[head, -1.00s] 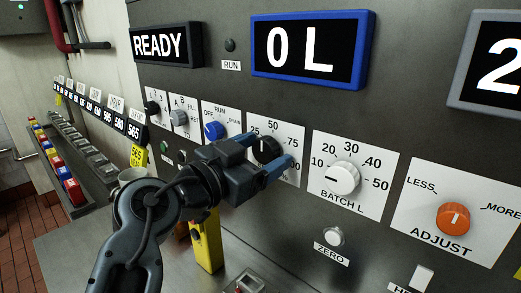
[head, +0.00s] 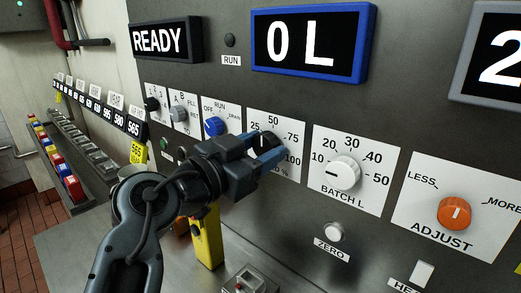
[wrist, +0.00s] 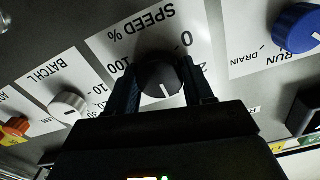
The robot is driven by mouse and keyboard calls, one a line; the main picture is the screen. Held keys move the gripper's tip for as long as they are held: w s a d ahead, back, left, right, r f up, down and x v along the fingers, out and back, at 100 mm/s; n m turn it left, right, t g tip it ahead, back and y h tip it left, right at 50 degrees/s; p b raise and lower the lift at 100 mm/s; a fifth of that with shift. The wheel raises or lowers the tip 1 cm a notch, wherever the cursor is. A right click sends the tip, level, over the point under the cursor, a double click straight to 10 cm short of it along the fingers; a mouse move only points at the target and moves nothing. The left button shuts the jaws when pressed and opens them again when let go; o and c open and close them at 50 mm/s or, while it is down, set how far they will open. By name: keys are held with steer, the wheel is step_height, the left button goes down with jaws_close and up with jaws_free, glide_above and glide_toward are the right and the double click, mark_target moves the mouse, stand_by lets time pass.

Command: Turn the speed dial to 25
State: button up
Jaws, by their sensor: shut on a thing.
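The speed dial (head: 268,139) is a black knob on a white plate marked 25, 50, 75 and 100, in the middle of the panel in the head view. My gripper (head: 268,150) is shut on it, with blue-grey fingers on either side. In the wrist view the speed dial (wrist: 160,78) sits between both fingers of my gripper (wrist: 163,85). Its white pointer line points down in that upside-down view, away from the SPEED % label. The number it points at is hidden behind my gripper, so I cannot tell the exact reading.
The white batch knob (head: 344,172) is close on the right, and the orange adjust knob (head: 454,213) is farther right. The blue run knob (head: 214,126) is close on the left. A display (head: 312,45) above reads 0 L; another (head: 166,43) reads READY.

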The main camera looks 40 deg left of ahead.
steer(key=shift+f+b, duration=0.15)
steer(key=shift+b, duration=0.2)
steer(key=shift+f+n+b, duration=0.15)
steer(key=shift+n+b, duration=0.45)
steer(key=shift+b, duration=0.25)
steer(key=shift+r+n+b, duration=0.2)
steer(key=shift+n+b, duration=0.4)
steer(key=shift+n, duration=0.5)
steer(key=n+p, duration=0.1)
steer(key=n, duration=0.3)
steer(key=shift+r, duration=0.15)
steer(key=shift+n+p, duration=1.15)
steer(key=shift+n, duration=0.85)
steer(key=o, duration=1)
steer(key=shift+o, duration=0.2)
